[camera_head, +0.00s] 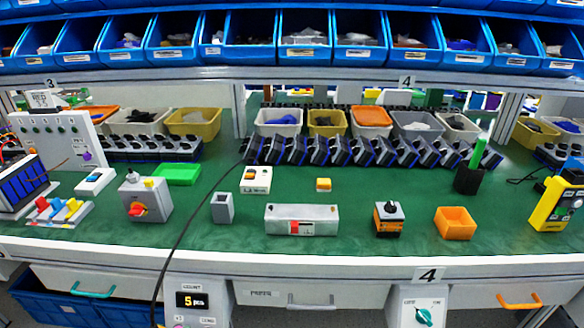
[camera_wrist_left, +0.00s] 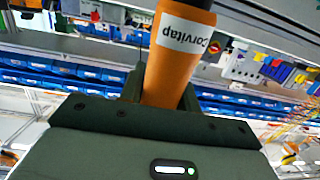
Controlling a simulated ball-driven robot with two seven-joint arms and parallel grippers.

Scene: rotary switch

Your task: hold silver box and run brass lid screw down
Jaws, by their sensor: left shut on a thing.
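A long silver box (camera_head: 284,220) with a red switch in its front lies near the front middle of the green bench in the head view. I cannot make out a brass screw on either. In the left wrist view my left gripper (camera_wrist_left: 163,95) is shut on an orange tool (camera_wrist_left: 170,78) with a white "Corvitap" label. The tool's far end is cut off by the frame. Neither gripper shows in the head view.
A small grey block (camera_head: 222,208) stands left of the silver box. An orange-and-black switch unit (camera_head: 389,220) and an orange bin (camera_head: 455,223) stand to its right. A black cable (camera_head: 190,218) crosses the bench. The green surface (camera_head: 340,255) in front is mostly clear.

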